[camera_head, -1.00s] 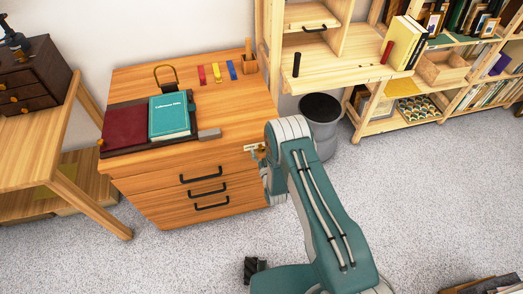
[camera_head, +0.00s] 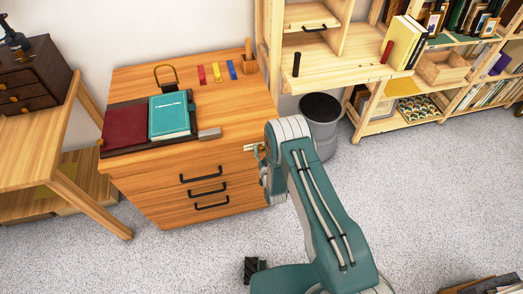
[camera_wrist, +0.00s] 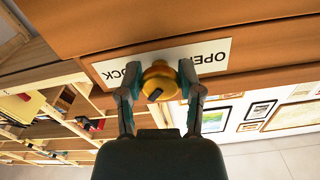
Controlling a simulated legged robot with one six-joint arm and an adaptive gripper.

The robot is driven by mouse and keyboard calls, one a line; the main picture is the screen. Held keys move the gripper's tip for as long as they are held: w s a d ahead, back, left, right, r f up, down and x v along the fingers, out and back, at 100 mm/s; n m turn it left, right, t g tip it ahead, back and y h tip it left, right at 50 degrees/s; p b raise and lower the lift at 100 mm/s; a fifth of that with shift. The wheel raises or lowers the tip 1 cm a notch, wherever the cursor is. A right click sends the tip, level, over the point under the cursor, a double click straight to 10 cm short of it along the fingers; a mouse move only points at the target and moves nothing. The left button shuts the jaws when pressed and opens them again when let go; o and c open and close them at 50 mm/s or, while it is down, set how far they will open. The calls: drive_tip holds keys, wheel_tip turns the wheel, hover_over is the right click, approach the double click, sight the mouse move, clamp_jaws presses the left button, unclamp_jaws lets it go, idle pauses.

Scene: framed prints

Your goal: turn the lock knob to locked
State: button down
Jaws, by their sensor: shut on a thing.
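A brass lock knob (camera_wrist: 158,82) with a dark slot-like mark on its face sits on a white plate (camera_wrist: 213,58) on the wooden front of the drawer cabinet (camera_head: 150,185). The plate reads OPEN and LOCK, upside down in the wrist view, and the knob covers part of it. My gripper (camera_wrist: 158,72) is shut on the knob, one finger on each side. In the head view the plate (camera_head: 250,147) shows at the cabinet's upper right front, and my wrist hides most of the knob.
Three black-handled drawers (camera_head: 202,173) are below and left of the plate. A teal book (camera_head: 169,115) and a dark red folder (camera_head: 125,128) lie on the cabinet top. A grey bin (camera_head: 322,125) stands right behind my arm. Speckled floor is open at right.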

drive_tip(key=shift+c, duration=1.3)
unclamp_jaws()
drive_tip(key=shift+w, duration=0.1)
drive_tip(key=v, duration=1.2)
